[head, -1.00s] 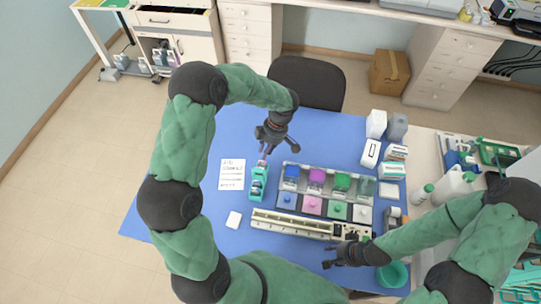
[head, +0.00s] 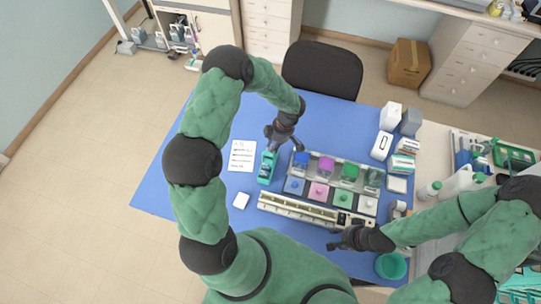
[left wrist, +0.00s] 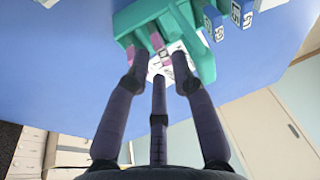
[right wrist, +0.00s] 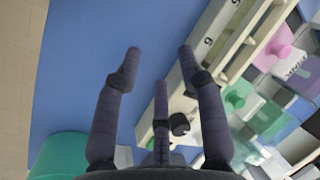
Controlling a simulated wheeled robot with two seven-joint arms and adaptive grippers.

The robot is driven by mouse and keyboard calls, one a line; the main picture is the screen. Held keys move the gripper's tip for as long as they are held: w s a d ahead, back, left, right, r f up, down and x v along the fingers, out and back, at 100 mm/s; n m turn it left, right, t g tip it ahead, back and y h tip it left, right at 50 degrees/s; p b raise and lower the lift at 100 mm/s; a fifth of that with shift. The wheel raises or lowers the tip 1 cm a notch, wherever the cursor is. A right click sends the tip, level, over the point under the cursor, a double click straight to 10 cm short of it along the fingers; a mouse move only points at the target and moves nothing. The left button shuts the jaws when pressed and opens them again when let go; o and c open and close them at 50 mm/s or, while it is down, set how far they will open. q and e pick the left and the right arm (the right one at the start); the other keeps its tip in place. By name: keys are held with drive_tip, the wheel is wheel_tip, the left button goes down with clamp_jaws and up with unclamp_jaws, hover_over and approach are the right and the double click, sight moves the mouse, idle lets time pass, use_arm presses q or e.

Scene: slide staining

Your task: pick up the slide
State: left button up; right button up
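The slides show as pink-ended pieces (left wrist: 163,50) in a teal slide holder (head: 266,168) on the blue mat, left of the staining jars. In the left wrist view the holder (left wrist: 203,62) is at the top, and a pink slide end lies between the fingertips. My left gripper (head: 283,148) is at the far end of the holder, pointing down, with its fingers apart. I cannot tell whether any finger touches a slide. My right gripper (head: 338,240) is open and empty, low by the near right end of the long cream rack (head: 300,208).
Staining jars with blue, purple and green lids (head: 350,172) stand right of the holder. White boxes (head: 382,146) stand at right, and a teal bowl (head: 391,266) near my right arm. The mat's left side is clear.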

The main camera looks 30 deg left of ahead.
use_arm(q)
drive_tip(key=shift+x, duration=0.9)
clamp_jaws()
drive_tip(key=shift+r, duration=0.1)
